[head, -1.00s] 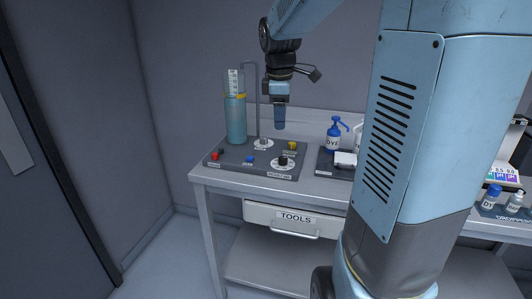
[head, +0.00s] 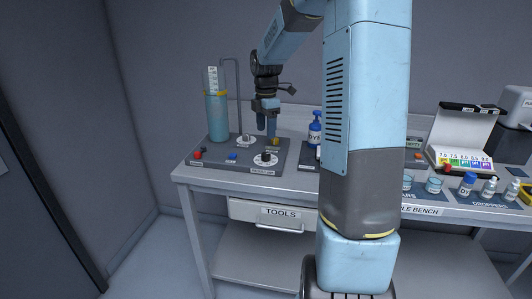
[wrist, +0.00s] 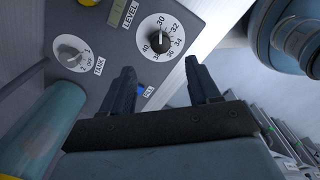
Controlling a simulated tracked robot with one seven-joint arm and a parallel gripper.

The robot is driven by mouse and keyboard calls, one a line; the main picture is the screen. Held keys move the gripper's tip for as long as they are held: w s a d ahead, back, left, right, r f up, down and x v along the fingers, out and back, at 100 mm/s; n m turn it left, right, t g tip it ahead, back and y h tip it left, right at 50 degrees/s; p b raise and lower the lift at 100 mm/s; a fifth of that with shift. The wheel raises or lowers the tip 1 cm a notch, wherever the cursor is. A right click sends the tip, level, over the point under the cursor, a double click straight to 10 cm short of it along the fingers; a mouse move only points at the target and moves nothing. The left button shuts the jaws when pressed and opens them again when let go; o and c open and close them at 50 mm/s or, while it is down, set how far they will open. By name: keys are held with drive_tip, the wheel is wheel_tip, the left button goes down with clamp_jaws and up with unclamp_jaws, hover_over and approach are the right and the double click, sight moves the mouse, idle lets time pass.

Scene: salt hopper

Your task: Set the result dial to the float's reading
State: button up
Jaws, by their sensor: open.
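A white dial plate (head: 257,163) with a black knob (head: 266,156) sits at the front right of the dark panel. In the wrist view its scale (wrist: 148,25) runs from 30 to 40 around the black knob (wrist: 160,43). My gripper (head: 267,128) is open and empty above this dial, apart from it. In the wrist view the knob lies beyond the gap between my fingers (wrist: 160,82). The clear blue-filled cylinder (head: 217,120) stands upright at the panel's back left. A yellow ring (head: 215,93) shows near its liquid top, below a white scale; the reading is too small to tell.
A second dial with a grey knob (wrist: 70,53), marked TANK, is on the panel (head: 215,157). A thin bent post (head: 239,95) rises behind it. Red (head: 197,154), blue (head: 232,156) and yellow (head: 276,141) parts sit on the panel. A blue dye bottle (head: 315,132) stands right.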

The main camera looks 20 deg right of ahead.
sight(266, 154)
wheel_tip(266, 154, down, 10)
drive_tip(key=shift+r, duration=0.1)
idle(0.4)
drive_tip(key=c, duration=1)
